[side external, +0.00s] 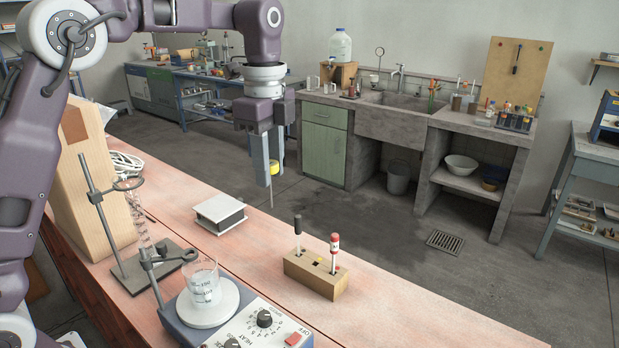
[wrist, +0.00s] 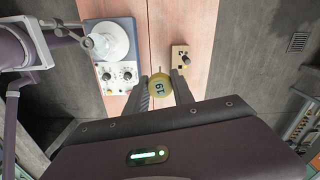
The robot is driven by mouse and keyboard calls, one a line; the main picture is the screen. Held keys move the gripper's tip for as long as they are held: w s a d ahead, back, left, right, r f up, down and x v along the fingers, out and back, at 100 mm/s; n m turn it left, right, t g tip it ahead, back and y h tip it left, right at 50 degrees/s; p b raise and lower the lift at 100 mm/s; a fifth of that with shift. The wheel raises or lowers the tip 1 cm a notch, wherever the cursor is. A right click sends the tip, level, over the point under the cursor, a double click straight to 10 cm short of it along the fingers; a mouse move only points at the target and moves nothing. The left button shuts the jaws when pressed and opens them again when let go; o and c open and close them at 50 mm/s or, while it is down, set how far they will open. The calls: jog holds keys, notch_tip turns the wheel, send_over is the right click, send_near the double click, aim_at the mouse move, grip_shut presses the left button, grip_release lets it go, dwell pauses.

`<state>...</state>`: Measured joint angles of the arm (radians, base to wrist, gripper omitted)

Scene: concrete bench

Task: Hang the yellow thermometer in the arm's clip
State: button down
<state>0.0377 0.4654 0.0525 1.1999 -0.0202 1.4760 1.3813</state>
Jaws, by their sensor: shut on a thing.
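My gripper (side external: 269,178) is shut on the yellow thermometer (side external: 274,168) and holds it upright above the bench, its thin stem pointing down. In the wrist view the thermometer's round yellow dial (wrist: 160,88) sits between the two fingertips of my gripper (wrist: 163,80). The arm's clip (side external: 190,255) is a small grey ring on a short arm from a rod, over the glass beaker (side external: 203,282). The beaker stands on the white plate of the hotplate (side external: 246,323). The clip looks empty. The thermometer is to the right of the clip, higher and apart from it.
A wooden block (side external: 315,277) on the right holds a black-topped and a red-and-white-topped piece, with an open hole between. A small white-topped box (side external: 220,213) lies behind. Another stand (side external: 98,205) with a glass coil is at left, near a tall wooden block (side external: 90,185).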

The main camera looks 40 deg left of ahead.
jog(key=s+a+f+n, duration=0.1)
jog(key=s+a+n, duration=0.1)
jog(key=s, duration=0.5)
jog(key=s+a+f+n, duration=0.1)
jog(key=s+a, duration=0.1)
jog(key=s, duration=0.6)
jog(key=shift+s+a+n, duration=0.25)
jog(key=shift+a+n, duration=0.15)
jog(key=shift+f, duration=1)
notch_tip(320, 180, down, 6)
jog(key=shift+f, duration=0.2)
dwell(1.0)
jog(key=c, duration=1)
grip_release()
jog(key=shift+o, duration=0.3)
